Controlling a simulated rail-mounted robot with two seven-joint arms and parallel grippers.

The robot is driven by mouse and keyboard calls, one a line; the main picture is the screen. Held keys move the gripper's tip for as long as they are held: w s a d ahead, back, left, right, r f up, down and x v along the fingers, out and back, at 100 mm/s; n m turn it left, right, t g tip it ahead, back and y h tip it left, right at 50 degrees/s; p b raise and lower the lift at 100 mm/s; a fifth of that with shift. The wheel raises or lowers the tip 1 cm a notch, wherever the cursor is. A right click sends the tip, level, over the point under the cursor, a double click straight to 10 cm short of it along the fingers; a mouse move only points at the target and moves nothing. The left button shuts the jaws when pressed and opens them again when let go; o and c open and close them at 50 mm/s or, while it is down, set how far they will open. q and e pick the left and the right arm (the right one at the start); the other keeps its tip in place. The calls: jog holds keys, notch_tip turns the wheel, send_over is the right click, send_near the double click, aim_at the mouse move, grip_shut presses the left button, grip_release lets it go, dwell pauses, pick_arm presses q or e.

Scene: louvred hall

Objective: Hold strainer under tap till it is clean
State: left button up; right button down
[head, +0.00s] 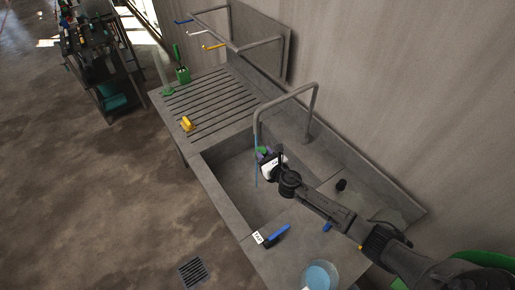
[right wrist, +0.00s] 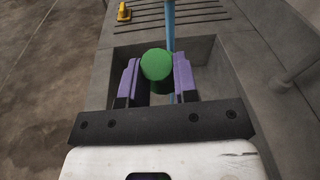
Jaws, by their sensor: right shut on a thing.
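The tap (head: 316,92) arches over the grey sink (head: 228,178), and a thin blue stream of water (head: 257,172) falls from its spout. My right gripper (head: 264,153) is over the sink beside the stream. Its purple fingers are shut on a green round-ended thing (right wrist: 157,64), probably the strainer; only this end shows clearly. In the right wrist view the blue stream (right wrist: 170,22) runs just behind the green end. I cannot tell whether the water touches the strainer or whether dirt is on it. My left gripper is not in view.
A slatted drainboard (head: 210,100) adjoins the sink, with a yellow object (head: 187,124) and a green holder (head: 183,75) on it. A blue-handled brush (head: 278,234) and a bluish container (head: 320,275) are on the near counter. A rack with coloured hooks (head: 213,47) stands behind.

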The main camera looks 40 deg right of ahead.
jog(key=shift+s+a+p, duration=0.2)
jog(key=shift+s+a, duration=0.1)
jog(key=shift+s, duration=0.55)
jog(key=shift+s+a+p, duration=0.2)
jog(key=shift+s+a, duration=0.05)
jog(key=shift+s, duration=0.65)
jog(key=shift+s+a+p, duration=0.2)
jog(key=shift+s+a, duration=0.1)
jog(key=shift+s, duration=0.55)
jog(key=s+a+r+p, duration=0.1)
jog(key=s+r+p, duration=0.3)
jog(key=shift+s+a+p, duration=0.2)
jog(key=shift+s+p, duration=0.2)
jog(key=shift+r, duration=0.1)
